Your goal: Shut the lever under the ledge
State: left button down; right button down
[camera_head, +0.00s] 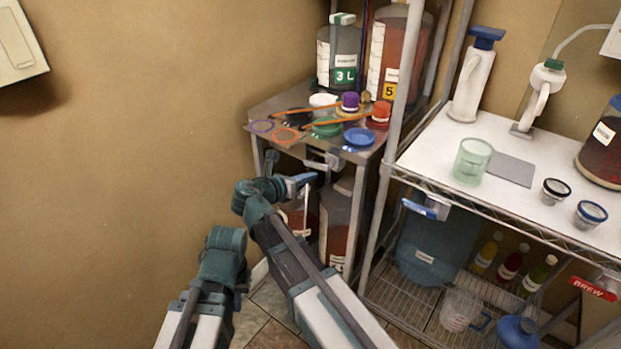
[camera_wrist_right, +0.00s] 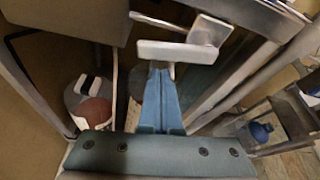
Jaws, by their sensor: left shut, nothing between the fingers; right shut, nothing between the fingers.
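The lever (camera_head: 322,163) is a pale metal bar on a bracket under the front edge of the metal ledge (camera_head: 262,141). In the right wrist view the lever (camera_wrist_right: 178,52) crosses just beyond my fingertips, with a flat metal plate behind it. My right gripper (camera_head: 310,178) is shut and empty, just below the lever in the head view. In the right wrist view its blue fingers (camera_wrist_right: 160,72) end at the lever's near edge; I cannot tell whether they touch. My left arm shows at lower left in the head view, but its fingers are hidden.
Jars, caps and orange-handled tools crowd the ledge. Reddish jars (camera_head: 337,225) stand beneath it. A metal post (camera_head: 392,130) and a wire rack (camera_head: 425,188) with a blue container (camera_head: 432,245) bound the right side. Bare wall (camera_head: 120,170) lies left.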

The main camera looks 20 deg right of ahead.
aim_at(310, 165)
jog(key=shift+w+a+r, duration=0.1)
jog(key=shift+r, duration=0.45)
jog(key=shift+w+a+r+m+p, duration=0.1)
jog(key=shift+r+m+p, duration=0.3)
jog(key=shift+r+p, duration=0.65)
jog(key=shift+f, duration=0.1)
jog(key=shift+w, duration=0.15)
jog(key=shift+p, duration=0.35)
